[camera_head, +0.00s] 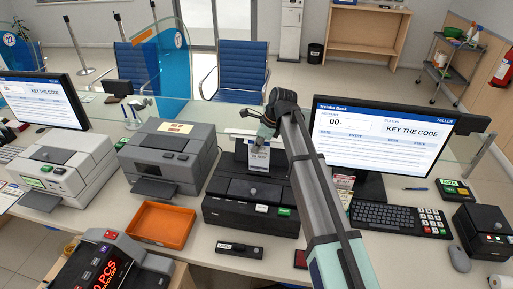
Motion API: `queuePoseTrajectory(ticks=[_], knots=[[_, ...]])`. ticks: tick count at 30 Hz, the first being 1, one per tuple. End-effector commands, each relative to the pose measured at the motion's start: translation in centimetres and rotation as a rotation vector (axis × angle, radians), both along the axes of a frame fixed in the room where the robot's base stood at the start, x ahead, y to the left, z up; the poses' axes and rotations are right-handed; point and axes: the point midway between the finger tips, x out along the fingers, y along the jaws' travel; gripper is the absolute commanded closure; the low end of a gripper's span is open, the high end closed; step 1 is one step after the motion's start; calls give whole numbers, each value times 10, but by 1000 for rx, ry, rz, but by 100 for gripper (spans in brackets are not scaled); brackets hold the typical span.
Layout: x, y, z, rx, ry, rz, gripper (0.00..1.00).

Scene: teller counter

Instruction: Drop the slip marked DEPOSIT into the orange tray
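The orange tray (162,224) lies on the counter left of centre, and its visible inside looks empty. A small white slip (258,160) with dark print stands upright at the back of a black machine (248,207) in the middle; its print is too small to read as DEPOSIT. My gripper (262,138) is directly above this slip, at its top edge, to the right of and behind the tray. The fingers are small and partly hidden by the wrist, so I cannot tell whether they are closed on the slip.
Two grey machines (168,156) stand behind and left of the tray. A counting machine (112,268) with a red display is in front of it. A monitor (379,138), keyboard (400,219) and mouse (459,259) are right of my arm. A small dark device (239,250) lies in front.

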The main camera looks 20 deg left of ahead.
Motion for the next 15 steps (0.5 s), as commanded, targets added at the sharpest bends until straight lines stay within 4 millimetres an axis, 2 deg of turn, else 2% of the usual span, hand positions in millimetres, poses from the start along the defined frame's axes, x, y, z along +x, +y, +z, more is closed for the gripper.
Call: queuePoseTrajectory(ticks=[15], knots=[[0, 0, 26, 0, 0, 0, 100]])
